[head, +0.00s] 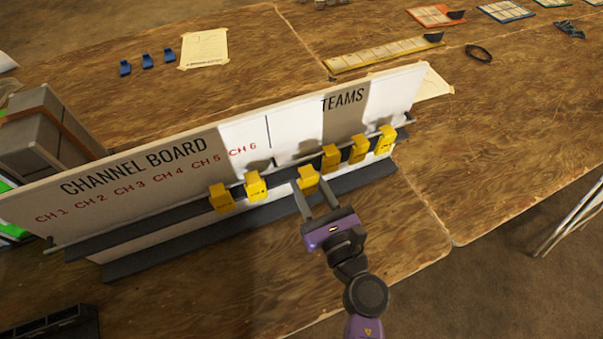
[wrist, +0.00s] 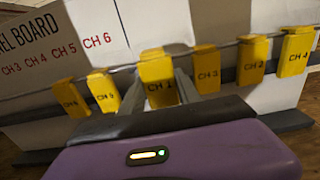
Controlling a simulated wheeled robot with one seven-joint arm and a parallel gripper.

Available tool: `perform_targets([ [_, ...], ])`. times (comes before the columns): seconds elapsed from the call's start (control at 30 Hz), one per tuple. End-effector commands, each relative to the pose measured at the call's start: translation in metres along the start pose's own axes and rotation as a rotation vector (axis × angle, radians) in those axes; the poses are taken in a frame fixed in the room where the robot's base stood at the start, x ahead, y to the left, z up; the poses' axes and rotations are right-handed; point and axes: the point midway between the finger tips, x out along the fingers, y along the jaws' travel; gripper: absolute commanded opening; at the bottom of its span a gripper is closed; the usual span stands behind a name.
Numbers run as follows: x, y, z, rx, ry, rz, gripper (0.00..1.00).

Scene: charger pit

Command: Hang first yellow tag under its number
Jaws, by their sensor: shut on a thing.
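The channel board (head: 130,170) stands on the table, with red CH 1 to CH 6 labels on its left part and TEAMS on its right. My gripper (head: 312,190) is shut on a yellow tag (head: 308,178) at the rail, mid-board. Two more, CH 5 (wrist: 104,92) and likely CH 6 (wrist: 70,98), hang left.
The rail (head: 130,232) is bare below CH 1 to CH 4. A dark ledge (head: 160,258) runs along the board's foot. Grey boxes (head: 40,140) stand behind its left end. Blue clips (head: 147,61) and a paper sheet (head: 205,48) lie behind. The tabletop in front is clear at right.

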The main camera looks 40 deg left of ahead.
Motion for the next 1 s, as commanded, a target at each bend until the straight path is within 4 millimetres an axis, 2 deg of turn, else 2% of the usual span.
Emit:
perform_targets([
  [0.7,-0.052,-0.001,0.000,0.000,0.000,-0.002,0.04],
  [1.0,-0.059,0.000,0.000,-0.001,0.000,-0.001,0.04],
])
